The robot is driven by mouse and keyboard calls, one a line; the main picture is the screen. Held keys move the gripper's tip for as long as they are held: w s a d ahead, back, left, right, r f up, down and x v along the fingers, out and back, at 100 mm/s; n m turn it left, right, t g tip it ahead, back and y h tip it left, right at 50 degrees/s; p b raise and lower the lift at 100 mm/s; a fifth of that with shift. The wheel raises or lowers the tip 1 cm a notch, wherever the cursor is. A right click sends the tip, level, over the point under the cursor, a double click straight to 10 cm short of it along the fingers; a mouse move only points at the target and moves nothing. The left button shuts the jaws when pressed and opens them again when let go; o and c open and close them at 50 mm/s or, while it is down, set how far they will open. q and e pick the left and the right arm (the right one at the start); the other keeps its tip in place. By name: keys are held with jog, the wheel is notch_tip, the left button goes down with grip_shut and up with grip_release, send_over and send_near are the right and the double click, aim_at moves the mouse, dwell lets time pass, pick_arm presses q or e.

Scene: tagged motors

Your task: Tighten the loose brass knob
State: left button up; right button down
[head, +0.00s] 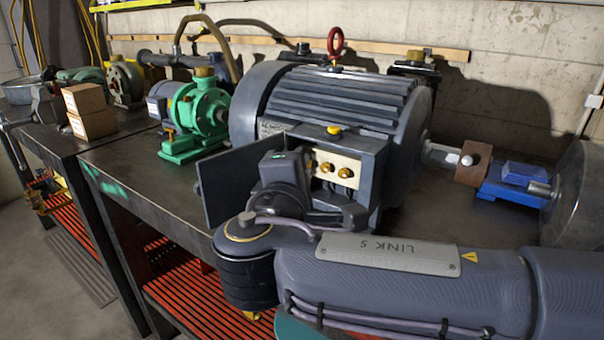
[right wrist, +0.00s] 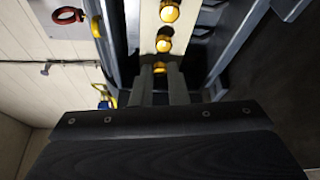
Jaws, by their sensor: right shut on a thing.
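A large grey motor (head: 345,95) stands on the bench with its terminal box (head: 370,160) open. Inside is a cream panel (head: 350,158) with brass knobs; two show in the head view, a middle one (head: 327,167) and a right one (head: 346,173). The right wrist view shows three in a row: a far one (right wrist: 169,13), a middle one (right wrist: 163,46) and a near one (right wrist: 159,67). My right gripper (right wrist: 159,75) is shut on the near knob, which my gripper hides in the head view. I cannot tell by look which knob is loose. My left gripper is out of view.
The box's open door (head: 228,183) stands out to the left of my right gripper. A green pump (head: 200,118) is further left, with cardboard boxes (head: 88,110) beyond. A blue vise-like block (head: 513,183) and the motor shaft (head: 438,154) are at right.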

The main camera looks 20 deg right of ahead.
jog(key=shift+a+f, duration=0.1)
jog(key=c, duration=1.7)
grip_release()
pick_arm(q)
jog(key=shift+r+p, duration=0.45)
pick_arm(e)
jog(key=v, duration=0.8)
